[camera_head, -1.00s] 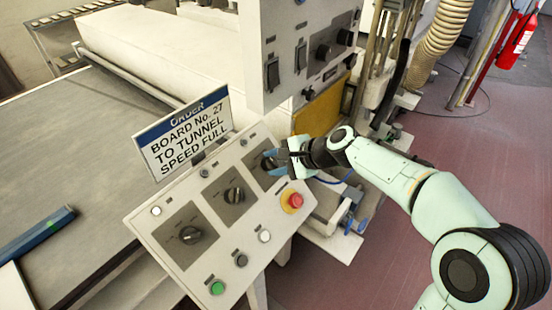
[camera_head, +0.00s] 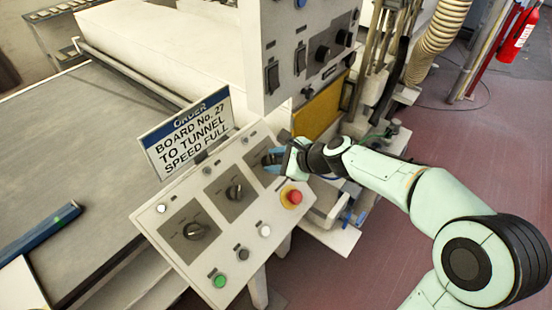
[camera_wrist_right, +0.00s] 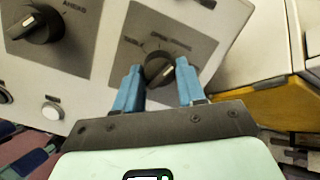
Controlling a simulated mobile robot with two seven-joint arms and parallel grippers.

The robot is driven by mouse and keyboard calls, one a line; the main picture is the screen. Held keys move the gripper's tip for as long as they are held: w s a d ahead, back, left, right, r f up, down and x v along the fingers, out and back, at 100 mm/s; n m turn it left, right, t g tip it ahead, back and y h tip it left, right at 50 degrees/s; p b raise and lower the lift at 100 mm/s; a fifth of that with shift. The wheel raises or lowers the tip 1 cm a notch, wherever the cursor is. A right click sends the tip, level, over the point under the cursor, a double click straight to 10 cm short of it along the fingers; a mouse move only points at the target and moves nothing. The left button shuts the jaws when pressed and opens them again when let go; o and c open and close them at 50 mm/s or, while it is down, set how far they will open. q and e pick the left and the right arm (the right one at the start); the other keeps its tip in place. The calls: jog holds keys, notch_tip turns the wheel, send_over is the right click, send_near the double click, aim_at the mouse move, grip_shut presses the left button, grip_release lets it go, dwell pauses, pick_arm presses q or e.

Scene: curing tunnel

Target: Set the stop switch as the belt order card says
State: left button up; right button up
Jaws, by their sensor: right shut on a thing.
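The order card (camera_head: 188,135) stands behind the control panel and reads "BOARD No. 27 TO TUNNEL SPEED FULL". The sloped panel (camera_head: 222,240) carries three dark rotary knobs: a near-left one (camera_head: 195,231), a middle one (camera_head: 234,192) and a far-right one that my right gripper (camera_head: 273,160) partly covers. In the right wrist view, my blue fingers (camera_wrist_right: 159,88) are on either side of that far-right knob (camera_wrist_right: 159,70), shut on it. Its small labels are hard to read. The neighbouring knob (camera_wrist_right: 36,24) has an "AHEAD" label. My left gripper is out of view.
A red mushroom button (camera_head: 294,197) on a yellow base sits close below my right gripper. A green button (camera_head: 220,281) is at the panel's front. An upright switch box (camera_head: 290,85) rises behind. A blue bar (camera_head: 40,235) lies on the grey belt (camera_head: 95,130).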

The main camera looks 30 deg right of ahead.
jog(key=shift+f, duration=0.1)
dwell(0.3)
jog(key=o, duration=1)
jog(key=shift+o, duration=0.2)
jog(key=shift+s, duration=0.1)
jog(key=shift+s+d+r, duration=0.2)
jog(key=shift+r, duration=0.2)
jog(key=v, duration=1.2)
jog(key=shift+s, duration=0.25)
jog(key=shift+r, duration=0.1)
